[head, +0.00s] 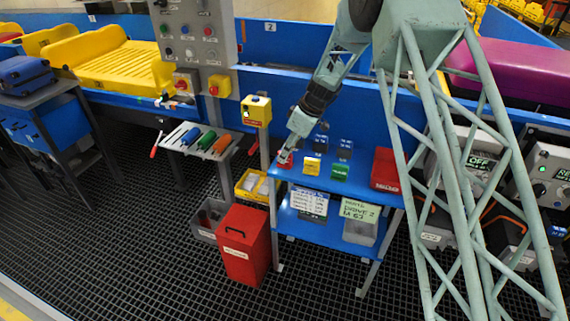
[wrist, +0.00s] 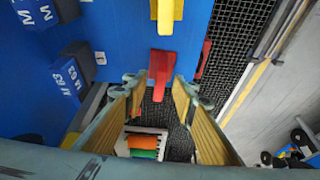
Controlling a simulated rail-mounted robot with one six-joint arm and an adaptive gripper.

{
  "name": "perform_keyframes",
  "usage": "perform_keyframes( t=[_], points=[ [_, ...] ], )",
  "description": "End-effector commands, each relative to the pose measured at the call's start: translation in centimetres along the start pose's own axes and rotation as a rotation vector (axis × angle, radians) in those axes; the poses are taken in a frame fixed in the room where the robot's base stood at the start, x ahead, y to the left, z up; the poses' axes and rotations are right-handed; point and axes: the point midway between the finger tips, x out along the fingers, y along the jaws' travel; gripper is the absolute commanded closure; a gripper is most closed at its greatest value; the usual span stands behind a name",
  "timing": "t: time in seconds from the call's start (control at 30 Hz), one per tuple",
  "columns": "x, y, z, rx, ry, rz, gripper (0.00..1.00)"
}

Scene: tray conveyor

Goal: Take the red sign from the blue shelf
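The red sign (wrist: 161,66) is at the edge of the blue shelf (wrist: 120,30) in the wrist view. My gripper (wrist: 159,88) is open, with its fingertips on either side of the sign's near end and a gap on both sides. In the head view my gripper (head: 286,156) is at the left end of the blue shelf (head: 325,178), and the red sign (head: 284,164) is partly hidden beside it. Whether the fingers touch the sign cannot be told.
A yellow sign (head: 311,167) and a green sign (head: 339,172) stand close by on the shelf, with blue blocks (head: 344,148) behind. A red box (head: 385,170) is at the right end. A yellow button post (head: 257,112) stands left of my gripper.

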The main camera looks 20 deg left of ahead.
Motion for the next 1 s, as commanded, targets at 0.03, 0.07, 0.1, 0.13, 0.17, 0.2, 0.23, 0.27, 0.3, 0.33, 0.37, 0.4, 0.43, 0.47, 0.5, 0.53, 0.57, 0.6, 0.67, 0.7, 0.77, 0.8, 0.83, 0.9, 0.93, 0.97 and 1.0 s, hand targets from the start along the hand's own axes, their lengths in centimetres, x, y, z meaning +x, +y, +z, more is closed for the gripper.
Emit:
perform_keyframes(
  t=[0.03,0.07,0.1,0.13,0.17,0.2,0.23,0.27,0.3,0.33,0.37,0.4,0.43,0.47,0.5,0.53,0.57,0.6,0.67,0.7,0.77,0.8,0.83,0.9,0.93,0.97,1.0],
  points=[
    [0.45,-0.02,0.03,0.000,0.000,-0.001,0.75],
    [0.61,-0.02,0.04,0.000,0.000,-0.001,0.75],
    [0.77,-0.02,0.05,0.000,0.000,-0.001,0.75],
    [0.85,-0.02,0.05,0.000,-0.001,-0.001,0.75],
    [0.90,-0.02,0.05,0.000,-0.001,-0.001,0.75],
    [0.93,-0.02,0.04,0.000,-0.001,-0.001,0.75],
    [0.93,-0.01,0.04,0.000,0.000,0.000,0.75],
    [0.93,-0.01,0.04,0.000,0.000,0.000,0.75],
    [0.91,0.00,0.04,0.000,0.000,0.000,0.75],
    [0.91,0.00,0.04,0.000,0.000,0.000,0.75],
    [0.90,0.00,0.04,0.000,0.000,0.000,0.75],
    [0.89,0.00,0.04,0.000,0.000,0.000,0.75],
    [0.89,0.00,0.04,0.000,0.000,0.000,0.75],
    [0.89,0.00,0.04,0.000,0.000,0.000,0.75],
    [0.89,0.00,0.04,0.000,0.000,0.000,0.75],
    [0.89,0.00,0.04,0.000,0.000,0.000,0.75],
    [0.89,0.01,0.04,0.000,0.000,0.000,0.75],
    [0.89,0.01,0.05,0.000,0.000,0.000,0.75],
    [0.88,0.01,0.04,0.000,0.000,0.000,0.75],
    [0.88,0.01,0.04,0.000,0.000,0.000,0.75],
    [0.88,0.01,0.05,0.000,0.000,0.000,0.80],
    [0.88,0.01,0.05,0.000,0.000,0.000,0.83],
    [0.88,0.01,0.05,0.000,0.000,0.000,0.86],
    [0.88,0.01,0.05,0.000,0.000,0.000,0.92],
    [0.88,0.01,0.05,0.000,0.000,0.000,0.95],
    [0.88,0.01,0.05,0.000,0.000,0.000,0.98],
    [0.88,0.01,0.05,0.000,0.000,0.000,1.00]
  ],
)
